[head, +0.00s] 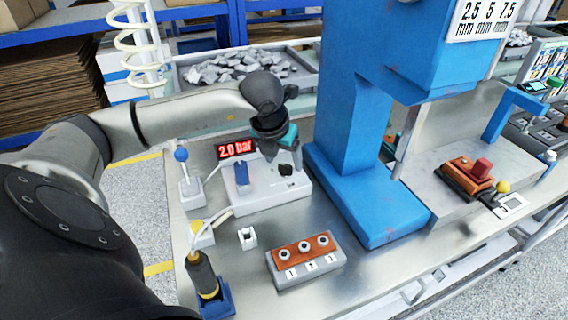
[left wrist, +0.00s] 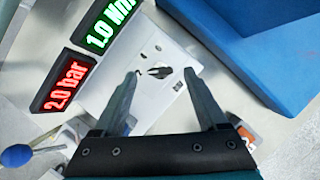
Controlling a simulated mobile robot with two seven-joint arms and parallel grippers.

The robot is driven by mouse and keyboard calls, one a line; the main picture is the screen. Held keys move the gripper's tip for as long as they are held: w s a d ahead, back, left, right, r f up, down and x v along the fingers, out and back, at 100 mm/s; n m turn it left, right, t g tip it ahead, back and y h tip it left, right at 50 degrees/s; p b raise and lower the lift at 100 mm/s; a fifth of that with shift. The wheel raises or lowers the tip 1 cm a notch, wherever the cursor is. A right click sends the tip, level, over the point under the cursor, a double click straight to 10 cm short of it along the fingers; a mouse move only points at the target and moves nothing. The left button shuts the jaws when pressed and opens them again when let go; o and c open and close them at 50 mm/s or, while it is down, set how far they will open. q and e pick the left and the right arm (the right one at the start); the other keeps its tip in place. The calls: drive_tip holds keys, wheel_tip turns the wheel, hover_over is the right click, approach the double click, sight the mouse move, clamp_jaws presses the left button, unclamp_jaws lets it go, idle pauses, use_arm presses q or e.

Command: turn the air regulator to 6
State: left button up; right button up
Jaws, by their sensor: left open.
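The air regulator's dark knob (head: 286,169) sits on a light grey box (head: 262,198). In the left wrist view the black knob (left wrist: 158,72) has a pointed shape and lies between my fingertips, with a gap on each side. A red display (head: 237,149) reads 2.0 bar; it also shows in the left wrist view (left wrist: 65,87). My left gripper (head: 284,157) points down over the knob, open and empty. Its fingers (left wrist: 161,73) stand on either side of the knob in the left wrist view. My right gripper is not in view.
A green display (left wrist: 107,24) reads 1.0, its unit partly cut off. A blue press (head: 345,130) stands close right of the box. A blue-knobbed lever (head: 181,156) stands left. A yellow-black screwdriver (head: 202,272) and an orange-topped numbered block (head: 304,254) are in front.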

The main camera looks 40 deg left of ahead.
use_arm(q)
drive_tip(key=shift+x, duration=1)
drive_tip(key=shift+r, duration=0.1)
clamp_jaws()
